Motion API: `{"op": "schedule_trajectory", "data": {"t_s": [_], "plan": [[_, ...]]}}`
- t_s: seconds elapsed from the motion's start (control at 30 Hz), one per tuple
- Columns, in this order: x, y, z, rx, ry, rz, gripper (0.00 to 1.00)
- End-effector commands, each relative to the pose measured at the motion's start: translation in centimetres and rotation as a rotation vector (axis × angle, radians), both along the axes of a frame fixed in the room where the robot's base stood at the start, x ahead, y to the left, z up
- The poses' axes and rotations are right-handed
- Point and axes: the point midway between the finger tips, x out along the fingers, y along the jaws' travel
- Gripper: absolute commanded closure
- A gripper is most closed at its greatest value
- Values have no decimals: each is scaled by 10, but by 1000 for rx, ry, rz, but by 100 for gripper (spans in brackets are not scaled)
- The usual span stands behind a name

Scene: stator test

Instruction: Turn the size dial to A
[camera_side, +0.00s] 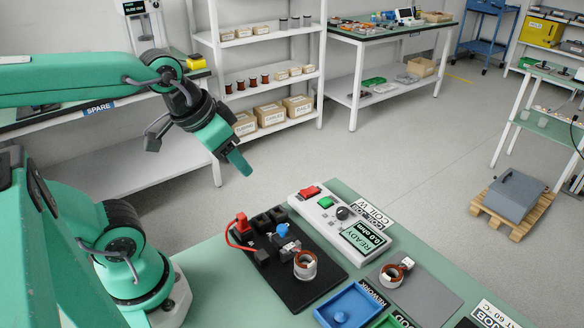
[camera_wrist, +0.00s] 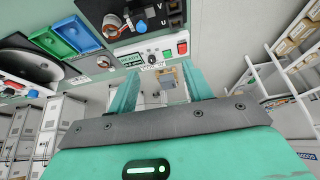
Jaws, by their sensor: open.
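A pale tester box (camera_side: 340,222) stands on the green bench with a red button, a green button, a READY screen and one small black dial (camera_side: 343,212). The dial also shows at the top of the wrist view (camera_wrist: 152,58), between the green button and the screen. Its marks are too small to read, so I cannot tell its setting. My gripper (camera_side: 240,165) hangs in the air to the left of and above the box, well apart from the dial. In the wrist view its two green fingers (camera_wrist: 161,82) are spread and empty.
A black fixture (camera_side: 315,292) beside the box carries a red plug with its cable, a blue knob and a wound coil. A grey mat (camera_side: 430,300) with another coil and a blue tray (camera_side: 350,287) lie in front. The air around my gripper is clear.

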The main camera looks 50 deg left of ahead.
Motion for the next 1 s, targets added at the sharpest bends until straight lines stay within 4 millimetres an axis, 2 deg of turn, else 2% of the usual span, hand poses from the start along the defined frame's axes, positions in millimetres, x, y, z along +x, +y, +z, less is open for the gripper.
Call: {"op": "schedule_trajectory", "data": {"t_s": [0.27,0.53,0.77,1.0], "plan": [[29,-4,3,44,60,-106,48],[73,-12,-1,101,135,-261,48],[112,-20,-14,142,200,-397,48],[151,-30,-36,179,263,-541,48]]}}
